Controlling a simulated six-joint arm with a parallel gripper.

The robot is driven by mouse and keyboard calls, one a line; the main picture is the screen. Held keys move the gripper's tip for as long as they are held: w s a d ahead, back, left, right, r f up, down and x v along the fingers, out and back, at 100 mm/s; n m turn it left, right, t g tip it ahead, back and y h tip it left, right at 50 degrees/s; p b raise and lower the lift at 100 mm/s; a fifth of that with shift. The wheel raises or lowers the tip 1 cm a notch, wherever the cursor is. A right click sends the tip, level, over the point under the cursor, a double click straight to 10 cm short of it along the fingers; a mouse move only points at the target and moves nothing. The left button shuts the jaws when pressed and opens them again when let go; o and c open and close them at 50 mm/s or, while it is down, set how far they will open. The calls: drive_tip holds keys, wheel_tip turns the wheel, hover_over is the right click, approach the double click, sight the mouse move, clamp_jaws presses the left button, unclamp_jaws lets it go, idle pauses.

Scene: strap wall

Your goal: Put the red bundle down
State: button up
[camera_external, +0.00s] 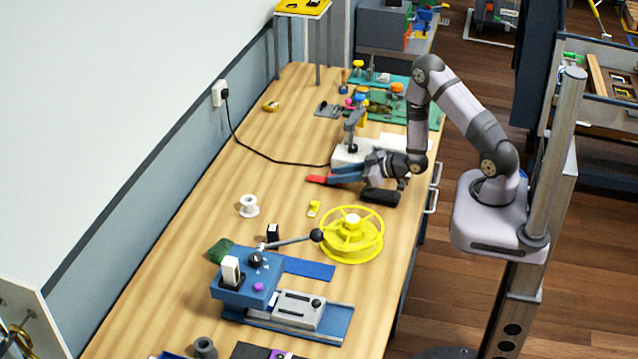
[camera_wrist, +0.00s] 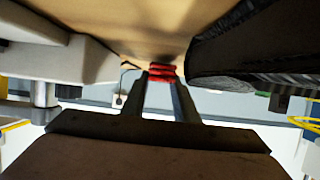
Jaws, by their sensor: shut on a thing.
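The red bundle (camera_external: 319,179) shows at the tip of my gripper (camera_external: 345,173), over the middle of the wooden bench in the external view. In the wrist view the red bundle (camera_wrist: 161,72) looks like stacked red bands between the two fingertips. My gripper (camera_wrist: 162,82) is shut on it. The fingers point to the left, toward the wall, and lie low over the bench. I cannot tell whether the bundle touches the bench top.
A white machine (camera_external: 352,150) stands close behind my gripper. A black object (camera_external: 380,197) lies just in front. A yellow reel (camera_external: 352,235), a white spool (camera_external: 249,206) and a blue strapping tool (camera_external: 250,280) stand nearer. Bare bench (camera_external: 285,185) lies left of the fingers.

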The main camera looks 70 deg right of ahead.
drive_tip(key=shift+f, duration=0.35)
drive_tip(key=shift+f, duration=0.15)
drive_tip(key=o, duration=1.1)
drive_tip(key=shift+s+r, duration=0.1)
drive_tip(key=shift+r, duration=0.15)
drive_tip(key=b+v, duration=0.1)
drive_tip(key=v, duration=0.6)
drive_tip(key=shift+s, duration=0.15)
